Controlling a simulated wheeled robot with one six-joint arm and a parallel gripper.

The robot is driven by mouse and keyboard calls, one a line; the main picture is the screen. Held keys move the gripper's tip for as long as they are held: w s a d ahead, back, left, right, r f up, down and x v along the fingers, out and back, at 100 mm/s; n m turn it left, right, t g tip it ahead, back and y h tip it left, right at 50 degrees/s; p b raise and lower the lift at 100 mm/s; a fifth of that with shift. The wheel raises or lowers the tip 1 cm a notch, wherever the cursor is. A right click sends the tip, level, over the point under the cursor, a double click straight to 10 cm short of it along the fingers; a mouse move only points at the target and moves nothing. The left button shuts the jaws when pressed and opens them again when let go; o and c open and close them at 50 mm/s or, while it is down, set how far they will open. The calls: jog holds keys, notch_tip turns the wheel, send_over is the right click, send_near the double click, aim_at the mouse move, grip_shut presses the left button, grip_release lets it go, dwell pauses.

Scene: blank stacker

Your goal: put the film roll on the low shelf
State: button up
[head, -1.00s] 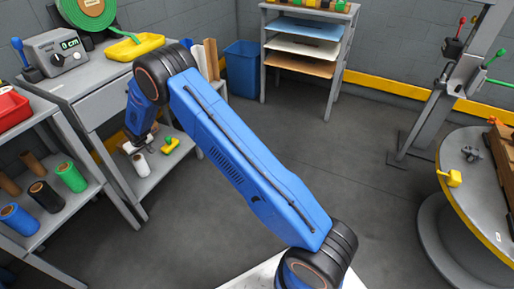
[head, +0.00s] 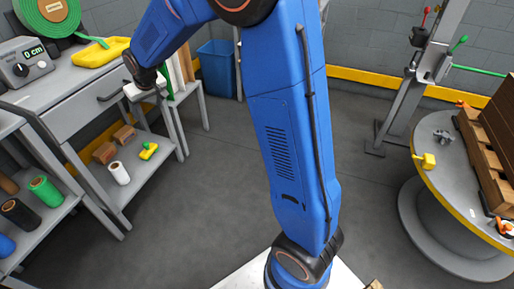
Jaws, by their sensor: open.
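A white roll (head: 119,172), which looks like the film roll, stands upright on the low shelf (head: 139,181) under the grey bench. It stands apart from my gripper, with nothing holding it. My gripper (head: 146,92) is open and empty, above and to the right of the roll, close to the right end of the bench drawer. Its fingertips are small and seen partly from the side.
A yellow tool (head: 148,150) and two brown blocks (head: 104,152) share the low shelf. A yellow tray (head: 100,52) lies on the bench top. The middle floor is clear.

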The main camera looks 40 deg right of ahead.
jog(key=s+d+r, duration=0.3)
jog(key=s+d, duration=0.1)
jog(key=s, duration=0.3)
jog(key=s+d+r+m, duration=0.1)
jog(key=s+d+r, duration=0.25)
jog(key=s, duration=0.45)
jog(key=s+d+r, duration=0.4)
jog(key=s, duration=0.3)
jog(key=s+d+f, duration=0.1)
jog(key=s+d, duration=0.1)
jog(key=s, duration=1)
jog(key=s+d+f+m+h, duration=0.1)
jog(key=s+d+f, duration=0.1)
jog(key=s, duration=1)
jog(key=shift+s+d+f+m, duration=0.15)
jog(key=shift+s+d+m, duration=0.15)
jog(key=shift+d, duration=0.35)
jog(key=shift+a, duration=0.15)
